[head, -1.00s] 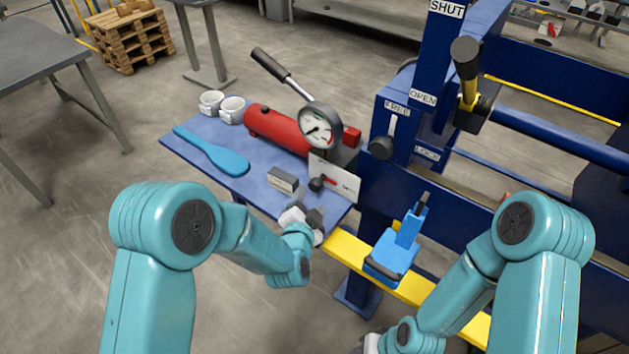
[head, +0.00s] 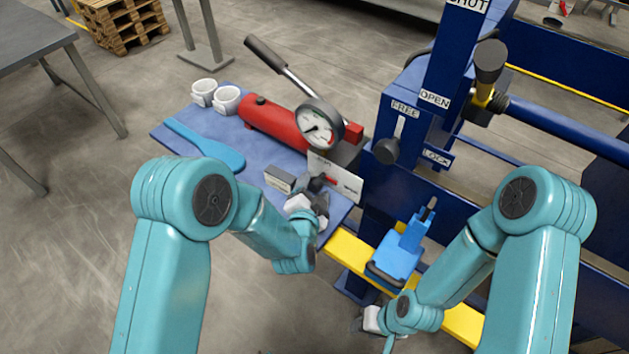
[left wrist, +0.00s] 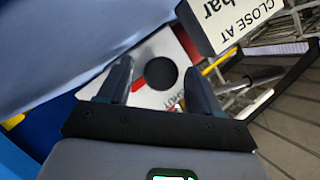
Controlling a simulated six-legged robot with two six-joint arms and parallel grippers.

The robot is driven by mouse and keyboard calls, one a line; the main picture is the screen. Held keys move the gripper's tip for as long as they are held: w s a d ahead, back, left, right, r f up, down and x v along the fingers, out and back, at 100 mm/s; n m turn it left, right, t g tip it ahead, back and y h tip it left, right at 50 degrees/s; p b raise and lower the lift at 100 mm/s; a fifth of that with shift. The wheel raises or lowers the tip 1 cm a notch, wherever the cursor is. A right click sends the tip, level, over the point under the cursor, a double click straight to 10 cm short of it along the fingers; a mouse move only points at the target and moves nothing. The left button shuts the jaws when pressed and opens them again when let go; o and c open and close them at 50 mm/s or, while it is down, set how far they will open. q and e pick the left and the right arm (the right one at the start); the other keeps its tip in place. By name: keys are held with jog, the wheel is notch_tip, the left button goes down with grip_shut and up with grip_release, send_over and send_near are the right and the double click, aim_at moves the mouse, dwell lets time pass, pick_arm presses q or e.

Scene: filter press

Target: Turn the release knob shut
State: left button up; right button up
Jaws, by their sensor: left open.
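The release knob (head: 316,184) is small and black, with a red pointer, by a white plate (head: 347,186) at the front of the red hand pump (head: 273,128). In the left wrist view the knob (left wrist: 160,73) shows as a dark disc in front of the white plate. My left gripper (head: 320,199) is open, close to the knob at the near edge of the blue shelf. In the left wrist view its fingers (left wrist: 157,78) stand on either side of the knob; I cannot tell whether they touch it.
A gauge (head: 319,124) and the pump's long lever (head: 268,54) rise behind the knob.

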pick_arm(q)
jog(key=shift+w, duration=0.1)
pick_arm(e)
jog(key=shift+w, duration=0.3)
pick_arm(q)
jog(key=c, duration=1)
jog(key=shift+c, duration=0.2)
pick_arm(e)
jog(key=shift+s, duration=0.2)
